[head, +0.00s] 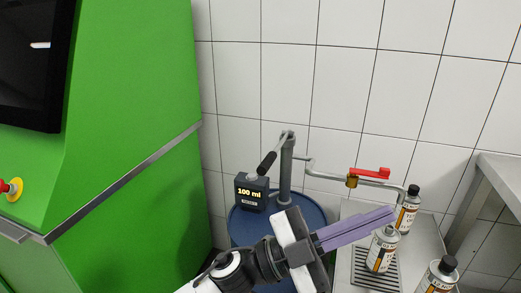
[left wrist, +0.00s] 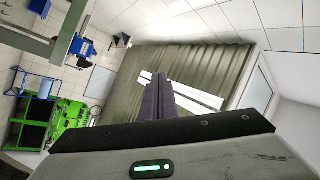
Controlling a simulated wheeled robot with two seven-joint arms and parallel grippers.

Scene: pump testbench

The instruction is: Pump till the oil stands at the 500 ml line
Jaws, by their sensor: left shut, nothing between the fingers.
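The hand pump (head: 285,165) stands on the blue drum (head: 240,228), its dark-gripped handle (head: 267,162) angled down to the left. The meter (head: 250,192) beside it reads 100 ml. A pipe with a red valve lever (head: 371,172) runs right to a spout above the bottles. One bottle (head: 407,208) stands near the spout's end, and another bottle (head: 382,249) stands on the grate, partly behind my gripper. My left gripper (head: 392,214) is shut and empty, in front of the drum and over the bench. Its fingers also show in the left wrist view (left wrist: 157,100). No oil level can be read.
A third bottle (head: 438,276) stands at the bench's front right. A green cabinet (head: 120,150) with a dark screen and red emergency button (head: 12,188) fills the left. A metal table (head: 505,180) stands at the right, before the tiled wall.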

